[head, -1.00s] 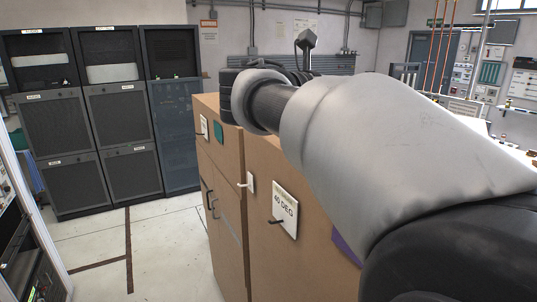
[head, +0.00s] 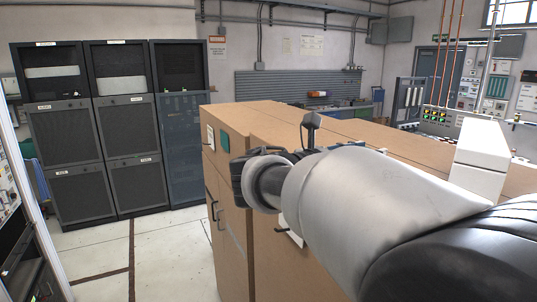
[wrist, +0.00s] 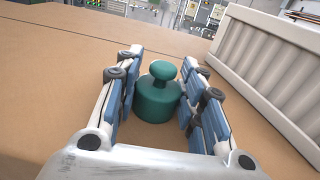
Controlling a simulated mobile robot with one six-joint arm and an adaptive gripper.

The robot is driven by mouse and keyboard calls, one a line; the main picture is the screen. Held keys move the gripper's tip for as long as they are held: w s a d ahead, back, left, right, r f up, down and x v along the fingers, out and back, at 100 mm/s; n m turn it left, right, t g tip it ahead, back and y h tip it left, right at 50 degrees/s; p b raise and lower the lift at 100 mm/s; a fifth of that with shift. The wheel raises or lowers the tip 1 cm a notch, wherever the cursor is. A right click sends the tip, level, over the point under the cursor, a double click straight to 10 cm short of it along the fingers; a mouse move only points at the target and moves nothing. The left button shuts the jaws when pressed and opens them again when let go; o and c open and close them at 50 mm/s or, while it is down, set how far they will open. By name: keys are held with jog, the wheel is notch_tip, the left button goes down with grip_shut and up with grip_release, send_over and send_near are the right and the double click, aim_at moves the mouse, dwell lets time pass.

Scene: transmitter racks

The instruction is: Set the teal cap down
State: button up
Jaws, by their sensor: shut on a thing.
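The teal cap (wrist: 157,101), a squat round body with a knob on top, stands upright between the fingers of my gripper (wrist: 163,62) in the wrist view. My gripper is shut on it, with blue-padded fingers on its left and right sides. The cap is over the brown cabinet top (wrist: 60,75); I cannot tell whether its base touches it. In the head view my arm hides the cap and most of my gripper.
A cream ribbed object (wrist: 265,75) stands close on the right in the wrist view. Bare cabinet top lies to the left. In the head view, brown cabinets (head: 232,245) fill the middle, dark racks (head: 125,150) stand at the left, and a white block (head: 478,160) is at the right.

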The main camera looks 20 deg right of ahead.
jog(key=shift+f, duration=0.1)
jog(key=o, duration=0.9)
jog(key=shift+c, duration=0.2)
jog(key=shift+a+r, duration=0.2)
jog(key=shift+a, duration=0.1)
jog(key=v, duration=1.1)
jog(key=shift+a+p, duration=0.25)
jog(key=shift+p, duration=0.15)
